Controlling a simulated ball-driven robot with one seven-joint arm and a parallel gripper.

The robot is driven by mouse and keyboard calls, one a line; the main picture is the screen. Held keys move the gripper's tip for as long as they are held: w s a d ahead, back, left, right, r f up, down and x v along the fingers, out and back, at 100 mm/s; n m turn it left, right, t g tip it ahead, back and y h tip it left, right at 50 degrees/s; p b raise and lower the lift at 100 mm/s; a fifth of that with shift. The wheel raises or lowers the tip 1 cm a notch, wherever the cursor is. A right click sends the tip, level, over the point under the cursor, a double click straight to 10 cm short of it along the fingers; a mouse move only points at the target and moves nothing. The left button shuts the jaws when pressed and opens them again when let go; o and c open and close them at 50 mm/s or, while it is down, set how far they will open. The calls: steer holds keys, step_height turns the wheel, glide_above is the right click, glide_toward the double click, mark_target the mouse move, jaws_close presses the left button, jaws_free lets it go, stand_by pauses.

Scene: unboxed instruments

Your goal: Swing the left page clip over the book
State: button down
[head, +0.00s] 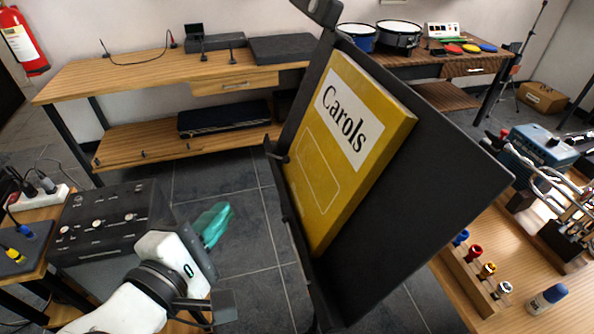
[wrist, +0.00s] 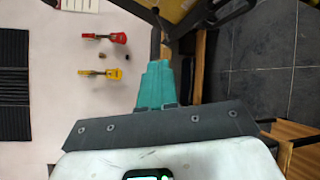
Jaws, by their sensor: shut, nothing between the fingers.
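A dark music stand (head: 430,185) leans at a tilt in the middle of the head view. A thick yellow book (head: 320,195) titled "Carols" rests against it. A small dark clip (head: 277,152) sticks out at the stand's left edge, beside the book's left side; its exact pose is hard to tell. My gripper (head: 217,222) has teal fingers and is to the left of the stand and lower than the clip, apart from both. In the wrist view my gripper (wrist: 156,70) has its fingers together and empty. The clip cannot be made out clearly there.
A black box with knobs (head: 110,220) stands close by my arm at the left. A wooden bench (head: 120,78) is behind. Tiled floor (head: 240,185) is open between my gripper and the stand.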

steer(key=p, duration=0.1)
glide_toward(282, 158)
steer(key=w+a+f, duration=0.1)
steer(key=w+a, duration=0.1)
steer(key=w, duration=0.1)
steer(key=shift+w+d+p, duration=0.15)
steer(key=shift+w+d, duration=0.15)
steer(key=shift+d, duration=0.3)
steer(key=shift+w+d+p, duration=0.2)
steer(key=shift+w+d, duration=0.1)
steer(key=shift+d, duration=0.35)
steer(key=shift+w+d+p, duration=0.15)
steer(key=shift+w+d, duration=0.2)
steer(key=shift+d, duration=0.25)
steer(key=shift+r, duration=0.1)
steer(key=shift+n+g+y, duration=0.3)
steer(key=shift+n+y, duration=0.1)
steer(key=shift+n, duration=0.1)
steer(key=shift+w+d+r+p, duration=0.2)
steer(key=shift+w+r+p, duration=0.75)
steer(key=shift+p, duration=1.1)
steer(key=shift+w+d+r+p, duration=0.15)
steer(key=shift+w+r+p, duration=0.8)
steer(key=shift+p, duration=1.1)
steer(key=shift+s, duration=0.2)
